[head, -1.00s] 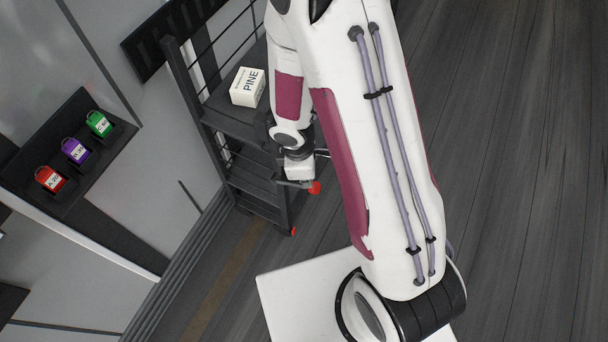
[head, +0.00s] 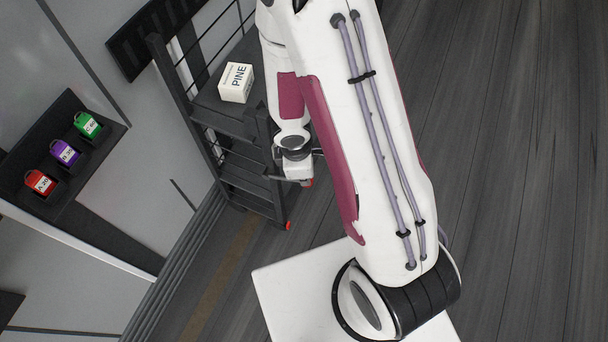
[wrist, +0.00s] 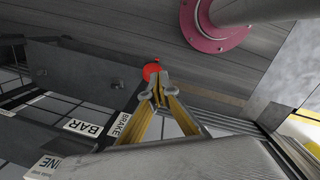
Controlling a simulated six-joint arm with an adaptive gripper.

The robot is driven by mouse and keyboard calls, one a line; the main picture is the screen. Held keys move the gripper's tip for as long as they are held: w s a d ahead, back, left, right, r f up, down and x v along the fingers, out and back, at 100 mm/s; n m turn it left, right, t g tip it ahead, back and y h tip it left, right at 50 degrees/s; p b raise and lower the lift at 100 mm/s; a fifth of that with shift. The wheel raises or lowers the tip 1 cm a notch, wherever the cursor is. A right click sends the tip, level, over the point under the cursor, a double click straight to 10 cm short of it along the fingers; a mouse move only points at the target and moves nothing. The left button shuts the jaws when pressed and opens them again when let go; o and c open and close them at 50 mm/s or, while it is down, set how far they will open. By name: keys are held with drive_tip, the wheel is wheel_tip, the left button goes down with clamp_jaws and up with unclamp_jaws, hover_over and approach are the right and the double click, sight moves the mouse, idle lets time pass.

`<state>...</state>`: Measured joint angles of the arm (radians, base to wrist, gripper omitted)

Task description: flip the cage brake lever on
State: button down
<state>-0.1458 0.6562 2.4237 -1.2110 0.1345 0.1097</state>
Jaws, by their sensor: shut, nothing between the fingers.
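The dark roll cage (head: 250,150) stands left of my arm in the head view. The red end of the brake lever (wrist: 151,70) shows in the wrist view, right at my fingertips; whether they touch it I cannot tell.
A white box marked PINE (head: 236,82) sits on the cage's upper shelf. Open floor lies right of my arm.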

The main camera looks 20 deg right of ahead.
drive_tip(key=shift+r, duration=0.4)
idle(0.5)
wheel_tip(320, 180, up, 11)
drive_tip(key=a, duration=0.1)
drive_tip(key=shift+s+a, duration=0.2)
drive_tip(key=shift+a, duration=0.05)
idle(1.3)
idle(0.7)
drive_tip(key=s+d+r+m+t, duration=0.1)
drive_tip(key=s+r+m, duration=0.2)
drive_tip(key=r, duration=0.5)
drive_tip(key=s+d+r+m+t+y, duration=0.1)
drive_tip(key=s+r+m+t, duration=0.1)
drive_tip(key=s+r+m, duration=0.2)
drive_tip(key=s+d+r+m+t, duration=0.1)
drive_tip(key=s+r+m+t, duration=0.1)
drive_tip(key=r+m, duration=0.5)
drive_tip(key=w+v, duration=0.1)
drive_tip(key=v, duration=0.5)
drive_tip(key=shift+r, duration=0.3)
